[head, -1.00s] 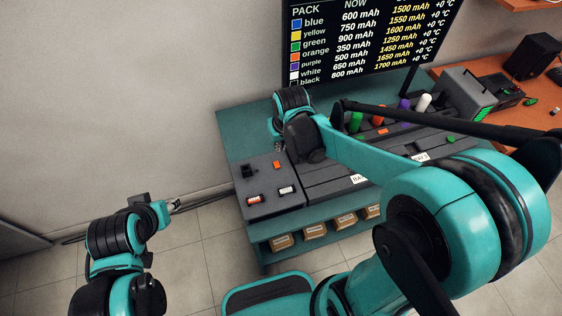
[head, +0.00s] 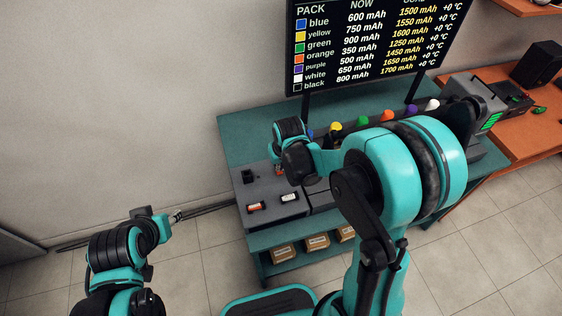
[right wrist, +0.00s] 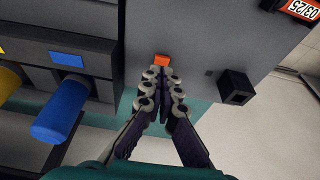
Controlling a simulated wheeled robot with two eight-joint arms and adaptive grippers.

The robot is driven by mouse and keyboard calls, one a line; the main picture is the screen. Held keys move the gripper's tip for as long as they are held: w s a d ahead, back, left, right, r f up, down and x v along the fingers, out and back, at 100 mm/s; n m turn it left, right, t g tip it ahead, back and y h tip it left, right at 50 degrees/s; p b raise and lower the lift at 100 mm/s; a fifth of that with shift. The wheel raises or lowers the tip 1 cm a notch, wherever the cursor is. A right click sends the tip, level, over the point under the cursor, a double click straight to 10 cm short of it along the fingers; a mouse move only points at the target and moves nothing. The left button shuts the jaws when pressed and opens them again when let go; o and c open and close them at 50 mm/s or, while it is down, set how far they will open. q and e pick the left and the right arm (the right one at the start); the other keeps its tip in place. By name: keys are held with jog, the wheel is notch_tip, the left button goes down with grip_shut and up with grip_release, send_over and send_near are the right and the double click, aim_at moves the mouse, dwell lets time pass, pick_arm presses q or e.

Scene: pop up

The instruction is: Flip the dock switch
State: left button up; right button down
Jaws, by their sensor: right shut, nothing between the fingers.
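A grey panel (head: 262,190) is at the left end of the teal bench. A small orange piece (right wrist: 162,60), which looks like the switch, sits on it; it also shows in the head view (head: 278,171). A black square block (right wrist: 237,88) stands beside it. My right gripper (right wrist: 164,78) is shut and empty, with its tips just short of the orange piece; I cannot tell whether they touch. In the head view its fingers are mostly hidden by my wrist. My left gripper (head: 177,217) hangs away from the bench at the left; its finger opening is too small to tell.
Colored cylinders stand in a row behind my right arm, including a yellow one (head: 336,127) and a blue one (right wrist: 58,115). Boxes (head: 282,251) sit on the lower shelf. A screen (head: 370,45) stands behind.

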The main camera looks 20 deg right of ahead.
jog(key=shift+f, duration=0.75)
jog(key=shift+s+f+t+b, duration=0.15)
jog(key=shift+f+t+b, duration=0.3)
jog(key=shift+b, duration=0.35)
jog(key=shift+r, duration=0.2)
jog(key=shift+w+r, duration=0.25)
jog(key=shift+w, duration=0.55)
jog(key=shift+p, duration=0.3)
